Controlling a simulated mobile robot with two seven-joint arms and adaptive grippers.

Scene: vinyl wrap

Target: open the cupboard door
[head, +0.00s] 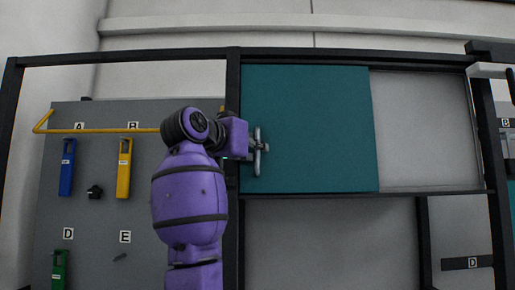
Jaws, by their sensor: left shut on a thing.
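The cupboard door is a teal panel (315,130) in a dark frame, in the upper middle of the head view. It covers the left and middle of the opening, and a grey area (425,130) shows to its right. A metal handle (257,160) stands near the door's left edge. My left gripper (250,152) is at this handle and shut on it; its fingers are small and partly hidden by the wrist. My purple left arm rises from below, left of the door. My right gripper is out of view.
A grey board at the left carries a blue tag (67,168), a yellow tag (124,168), a green tag (60,268) and a black knob (95,192). A yellow bar (90,130) runs across it behind my arm. A dark post (232,85) stands beside the door.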

